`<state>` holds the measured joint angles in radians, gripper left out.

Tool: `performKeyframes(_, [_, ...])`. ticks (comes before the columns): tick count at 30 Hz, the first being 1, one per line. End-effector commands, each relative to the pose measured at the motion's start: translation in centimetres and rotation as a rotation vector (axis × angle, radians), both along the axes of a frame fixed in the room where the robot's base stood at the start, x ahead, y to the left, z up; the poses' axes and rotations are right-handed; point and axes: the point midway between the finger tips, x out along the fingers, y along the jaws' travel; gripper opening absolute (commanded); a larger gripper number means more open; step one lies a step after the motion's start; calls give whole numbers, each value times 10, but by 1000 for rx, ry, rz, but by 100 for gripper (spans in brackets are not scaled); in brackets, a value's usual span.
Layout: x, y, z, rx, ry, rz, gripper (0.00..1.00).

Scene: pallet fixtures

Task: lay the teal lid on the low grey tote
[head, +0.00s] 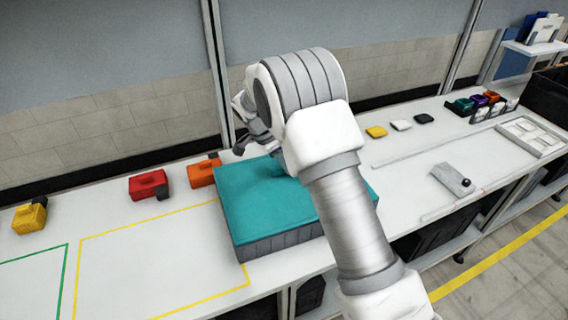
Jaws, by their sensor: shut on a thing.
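The teal lid (255,205) lies over the top of the low grey tote (285,241), whose ribbed side shows below the lid's front edge. The lid looks roughly level and lined up with the tote. I cannot tell whether it rests fully on the rim. My gripper (268,168) is over the lid's far middle part and is shut on the lid, seemingly at a raised teal grip. My own arm hides the fingertips, the grip and much of the lid's right side.
The tote stands at the right end of a yellow outline (152,235) on the white bench (120,285). Red (149,185), orange (204,172) and yellow (30,216) blocks lie left. Small items and a grey pouch (453,180) lie right. The yellow outline's left part is clear.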

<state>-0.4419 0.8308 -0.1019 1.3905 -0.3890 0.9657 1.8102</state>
Motion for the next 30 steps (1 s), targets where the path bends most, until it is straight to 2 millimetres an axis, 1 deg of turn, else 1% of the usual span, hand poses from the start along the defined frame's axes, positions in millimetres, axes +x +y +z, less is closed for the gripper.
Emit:
performKeyframes(13, [0, 0, -4, 0, -2, -1, 0])
performKeyframes(14, [0, 0, -4, 0, -2, 0, 28])
performKeyframes(15, [0, 0, -4, 0, -1, -1, 35])
performKeyframes(19, [0, 0, -4, 0, -1, -1, 59])
performKeyframes(27, [0, 0, -5, 0, 0, 0, 60])
performKeyframes(30, [0, 2, -2, 0, -1, 0, 60])
